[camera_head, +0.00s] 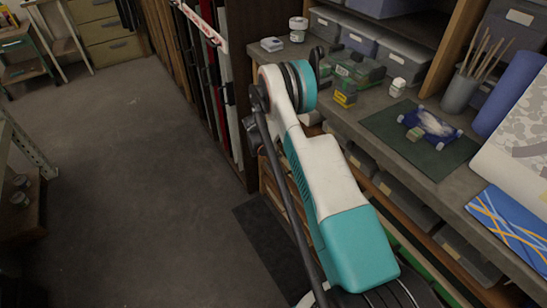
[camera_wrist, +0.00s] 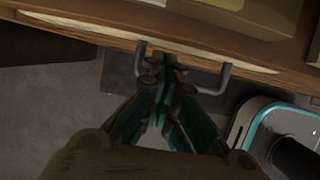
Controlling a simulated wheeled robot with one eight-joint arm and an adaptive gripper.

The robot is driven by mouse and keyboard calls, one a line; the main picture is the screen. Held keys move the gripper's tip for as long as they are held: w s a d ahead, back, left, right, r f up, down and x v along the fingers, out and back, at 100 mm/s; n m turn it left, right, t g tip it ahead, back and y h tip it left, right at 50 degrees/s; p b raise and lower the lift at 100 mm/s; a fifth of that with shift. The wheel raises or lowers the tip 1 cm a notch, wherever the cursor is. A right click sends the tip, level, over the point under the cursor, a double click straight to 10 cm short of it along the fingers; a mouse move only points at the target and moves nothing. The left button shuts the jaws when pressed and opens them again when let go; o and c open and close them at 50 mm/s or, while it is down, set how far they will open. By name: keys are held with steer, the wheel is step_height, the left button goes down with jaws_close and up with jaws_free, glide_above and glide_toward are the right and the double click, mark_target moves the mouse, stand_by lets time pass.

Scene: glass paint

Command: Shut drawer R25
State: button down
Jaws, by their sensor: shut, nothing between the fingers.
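In the wrist view, a wooden drawer front (camera_wrist: 85,38) runs across the top, with a grey bar handle (camera_wrist: 226,76) standing out from it. Pale contents show behind the front, so this drawer is at least partly open. No label is readable, so I cannot tell whether it is R25. My gripper (camera_wrist: 165,64) is shut and empty, its tips at the drawer front between the two ends of the handle. I cannot tell whether they touch it. In the camera_head view my arm hides the gripper and most of the drawer.
The workbench (camera_head: 455,190) at right carries a brush cup (camera_head: 459,93), a dark green mat (camera_head: 385,125) and small paint boxes. Grey bins (camera_head: 405,200) sit below it. A rack of upright panels (camera_head: 205,75) stands at the back.

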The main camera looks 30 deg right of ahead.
steer(key=a+r+p, duration=0.4)
steer(key=a+r, duration=0.3)
steer(key=r, duration=0.2)
steer(key=shift+a+r, duration=0.2)
steer(key=shift+a, duration=0.15)
steer(key=s+a+r+m+t+y, duration=0.1)
steer(key=s+a+r+m, duration=0.2)
steer(key=r, duration=0.7)
steer(key=s+a+r+m+t, duration=0.15)
steer(key=s+r, duration=0.25)
steer(key=r, duration=0.7)
steer(key=s+a+r+m+t+y, duration=0.1)
steer(key=s+a+r+m, duration=0.25)
steer(key=r, duration=0.65)
steer(key=s+a+r+m+t+y, duration=0.15)
steer(key=s+a+r+m, duration=0.35)
steer(key=s+r, duration=0.5)
steer(key=s+a+f+m+t, duration=0.1)
steer(key=s+m, duration=0.1)
steer(key=s, duration=0.6)
steer(key=s+a+f+m+t, duration=0.1)
steer(key=s+a+m, duration=0.1)
steer(key=s, duration=0.5)
steer(key=shift+s+a+f+m+y, duration=0.2)
steer(key=shift+s+a+m+y, duration=0.2)
steer(key=shift+m, duration=0.3)
steer(key=shift+w+d, duration=0.1)
steer(key=shift+d, duration=0.05)
